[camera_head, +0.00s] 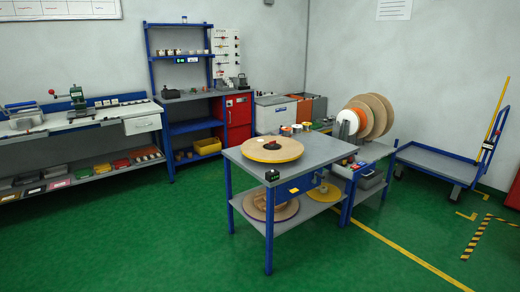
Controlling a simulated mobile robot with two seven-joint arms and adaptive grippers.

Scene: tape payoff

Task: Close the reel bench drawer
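The reel bench (325,150) stands in the middle of the room, a grey-topped table with blue legs and a lower shelf. A large wooden reel (272,149) lies flat on its top. A blue drawer-like front (304,186) with a yellow label shows under the top on the near right side. From this distance I cannot tell how far it stands out. Neither of my grippers can be made out in the head view.
Wooden reels stand upright on a rack (376,152) behind the bench. A blue trolley (440,160) stands at the right wall, a long workbench (75,128) at the left. Green floor lies free in front.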

